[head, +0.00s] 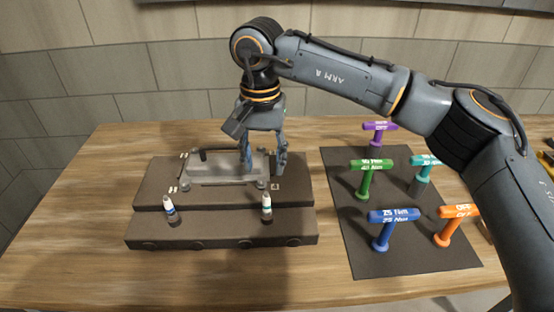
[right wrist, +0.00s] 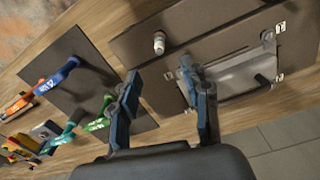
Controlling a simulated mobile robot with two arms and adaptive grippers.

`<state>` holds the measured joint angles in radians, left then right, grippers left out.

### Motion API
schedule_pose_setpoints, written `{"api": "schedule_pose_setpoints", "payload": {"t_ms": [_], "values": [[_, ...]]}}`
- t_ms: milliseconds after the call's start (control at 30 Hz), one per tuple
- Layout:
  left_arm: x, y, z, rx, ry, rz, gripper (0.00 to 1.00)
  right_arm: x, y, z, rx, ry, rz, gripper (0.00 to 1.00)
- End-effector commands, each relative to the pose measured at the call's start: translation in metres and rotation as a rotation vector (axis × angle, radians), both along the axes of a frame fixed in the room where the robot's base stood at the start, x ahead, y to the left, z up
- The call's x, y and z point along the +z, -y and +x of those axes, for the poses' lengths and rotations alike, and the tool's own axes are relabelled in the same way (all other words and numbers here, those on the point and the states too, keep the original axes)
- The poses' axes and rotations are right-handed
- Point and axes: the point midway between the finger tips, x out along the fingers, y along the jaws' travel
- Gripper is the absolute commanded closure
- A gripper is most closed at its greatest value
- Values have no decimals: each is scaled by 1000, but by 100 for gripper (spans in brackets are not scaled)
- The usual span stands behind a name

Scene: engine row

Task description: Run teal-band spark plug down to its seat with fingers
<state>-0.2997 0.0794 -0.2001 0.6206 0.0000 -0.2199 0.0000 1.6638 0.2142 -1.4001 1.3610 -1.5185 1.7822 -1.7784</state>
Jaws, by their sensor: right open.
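The teal-band spark plug (head: 266,207) is a small white and dark plug with a teal ring. It stands upright on the front step of the dark engine block (head: 222,226), right of its middle; how deep it sits is hard to tell. It also shows in the right wrist view (right wrist: 159,43), just beyond the fingertips. My right gripper (head: 264,168) points down, open and empty, over the right part of the clear cover plate, behind the plug and apart from it. In the right wrist view the fingers (right wrist: 160,71) are spread wide. My left gripper is not in view.
A blue-band plug (head: 171,210) stands on the same step at left. A clear plate with a dark handle (head: 208,169) lies on the block's rear level. To the right, a dark mat (head: 403,258) holds several coloured T-handled tools, including a blue one (head: 392,216).

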Motion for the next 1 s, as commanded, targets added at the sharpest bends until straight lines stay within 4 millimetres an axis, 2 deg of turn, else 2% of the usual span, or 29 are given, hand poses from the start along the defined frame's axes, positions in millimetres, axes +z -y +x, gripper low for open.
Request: {"api": "schedule_pose_setpoints", "payload": {"t_ms": [100,200,367,467,1000], "values": [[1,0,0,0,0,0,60,0,-5,3,187,2,3,53],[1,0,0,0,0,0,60,0,-7,5,283,3,5,53],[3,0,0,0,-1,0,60,-4,-8,6,333,2,7,53],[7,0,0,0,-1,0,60,-15,-7,5,334,1,5,53],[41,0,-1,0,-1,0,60,-113,-7,5,331,0,6,53]]}}
